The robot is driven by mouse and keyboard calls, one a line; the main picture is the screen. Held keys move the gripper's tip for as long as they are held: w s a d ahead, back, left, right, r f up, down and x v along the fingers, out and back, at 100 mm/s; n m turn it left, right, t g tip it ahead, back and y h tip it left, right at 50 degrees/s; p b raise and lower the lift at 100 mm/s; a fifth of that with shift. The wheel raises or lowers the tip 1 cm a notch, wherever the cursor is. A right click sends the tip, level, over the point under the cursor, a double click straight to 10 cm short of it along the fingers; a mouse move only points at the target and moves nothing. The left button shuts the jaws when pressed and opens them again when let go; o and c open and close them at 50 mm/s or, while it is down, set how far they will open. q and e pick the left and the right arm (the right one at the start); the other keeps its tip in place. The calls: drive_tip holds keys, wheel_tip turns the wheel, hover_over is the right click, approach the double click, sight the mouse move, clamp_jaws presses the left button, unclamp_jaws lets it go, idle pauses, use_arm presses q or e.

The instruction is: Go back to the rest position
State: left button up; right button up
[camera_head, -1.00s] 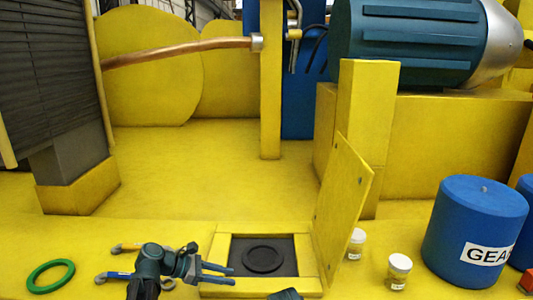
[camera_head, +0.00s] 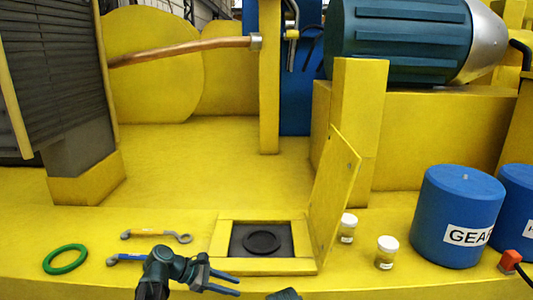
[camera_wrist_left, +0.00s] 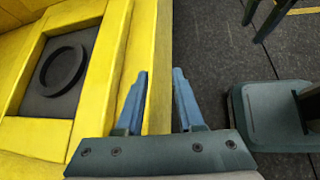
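My left gripper (camera_head: 224,282) is in front of the yellow ledge, just left of and below the square hatch frame (camera_head: 225,244) in the head view. Its two blue fingers are apart with nothing between them. The left wrist view also shows the open fingers (camera_wrist_left: 160,98), over the ledge's edge. A black ring (camera_head: 263,242) lies on the dark floor of the hatch. The hatch lid (camera_head: 337,195) stands open on the right side. A dark part of my right arm shows at the bottom edge of the head view; its fingers are out of view.
Two small jars (camera_head: 386,252) stand right of the lid. Blue drums (camera_head: 458,205) and a red-orange block (camera_head: 510,260) are further right.

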use_arm(q)
drive_tip(key=s+d+f+m+g+y, duration=0.1)
drive_tip(key=s+f+m+y, duration=0.3)
drive_tip(key=m, duration=0.7)
drive_tip(key=s+d+f+m+g+y, duration=0.1)
drive_tip(key=s+d+f+m+y, duration=0.2)
drive_tip(key=s+f+m+y, duration=0.2)
drive_tip(key=s+m+y, duration=0.3)
drive_tip(key=s+m, duration=0.3)
drive_tip(key=s, duration=0.2)
drive_tip(key=shift+d+g, duration=0.15)
drive_tip(key=shift+g, duration=0.15)
drive_tip(key=shift+d, duration=0.1)
